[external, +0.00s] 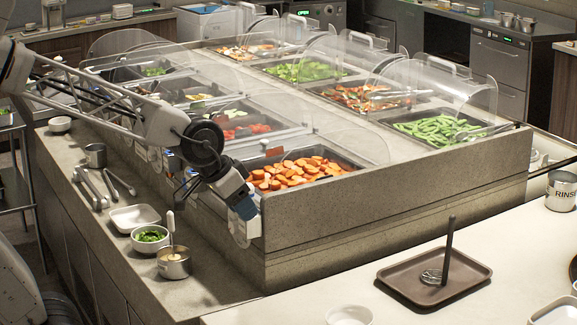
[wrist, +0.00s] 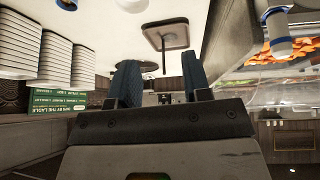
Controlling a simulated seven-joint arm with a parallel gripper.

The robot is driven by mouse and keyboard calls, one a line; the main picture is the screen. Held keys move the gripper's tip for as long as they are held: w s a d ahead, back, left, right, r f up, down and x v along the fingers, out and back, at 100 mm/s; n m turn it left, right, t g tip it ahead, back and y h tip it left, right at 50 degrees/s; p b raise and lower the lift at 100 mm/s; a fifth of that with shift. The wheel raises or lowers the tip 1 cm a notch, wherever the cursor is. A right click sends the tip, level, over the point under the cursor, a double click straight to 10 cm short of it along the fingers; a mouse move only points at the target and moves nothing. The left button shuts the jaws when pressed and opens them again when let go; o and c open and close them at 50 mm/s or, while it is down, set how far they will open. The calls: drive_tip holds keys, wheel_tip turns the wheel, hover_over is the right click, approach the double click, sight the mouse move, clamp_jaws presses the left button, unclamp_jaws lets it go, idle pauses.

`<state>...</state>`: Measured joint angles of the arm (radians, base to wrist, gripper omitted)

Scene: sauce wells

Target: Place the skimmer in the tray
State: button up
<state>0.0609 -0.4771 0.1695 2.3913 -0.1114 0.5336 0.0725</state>
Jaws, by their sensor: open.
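The skimmer (external: 448,250) has a dark handle and a round slotted head. In the external view its head is on the floor of the brown tray (external: 400,282), and the handle stands nearly upright. The tray also shows in the wrist view (wrist: 178,40), with the thin handle in it. My gripper (external: 243,225) is well to the left of the tray, by the front corner of the food counter. In the wrist view my gripper (wrist: 161,80) has its two blue fingers apart with nothing held between them.
A pot with a white-handled ladle (external: 174,262), a bowl of greens (external: 150,238) and tongs (external: 90,188) lie on the left ledge. A white bowl (external: 348,315) sits left of the tray.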

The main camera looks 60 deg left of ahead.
drive_tip(key=s+a+g, duration=0.3)
drive_tip(key=s, duration=1.2)
drive_tip(key=shift+a+f+y, duration=0.15)
drive_tip(key=shift+f+y, duration=0.1)
drive_tip(key=shift+y, duration=0.15)
